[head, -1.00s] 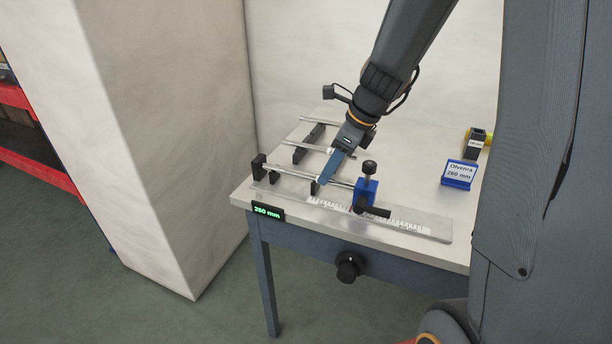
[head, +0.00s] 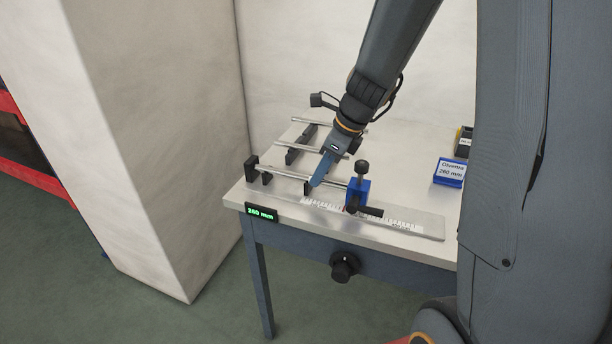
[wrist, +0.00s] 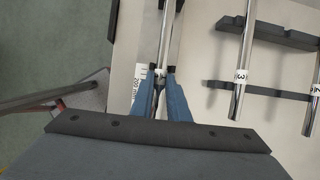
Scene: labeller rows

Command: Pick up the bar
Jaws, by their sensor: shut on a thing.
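A thin silvery bar (head: 285,173) lies level in the measuring jig at the table's front. It runs from a black end stop (head: 251,168) on the left towards a blue sliding stop (head: 358,193) with a black knob. My gripper (head: 315,184) points down at the bar near the blue stop, its blue fingers shut on it. In the wrist view my gripper (wrist: 159,73) has one finger on each side of the bar (wrist: 164,35). The fingers hide part of the bar. I cannot tell whether it is off its supports.
Two more bars (head: 295,147) (head: 335,122) lie behind on black racks. A ruler plate (head: 425,225) runs along the front. A display (head: 261,214) reads 260 mm. A blue sign (head: 449,172) reading 260 mm and a dark box (head: 464,141) stand at right. A pale pillar (head: 150,130) is at left.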

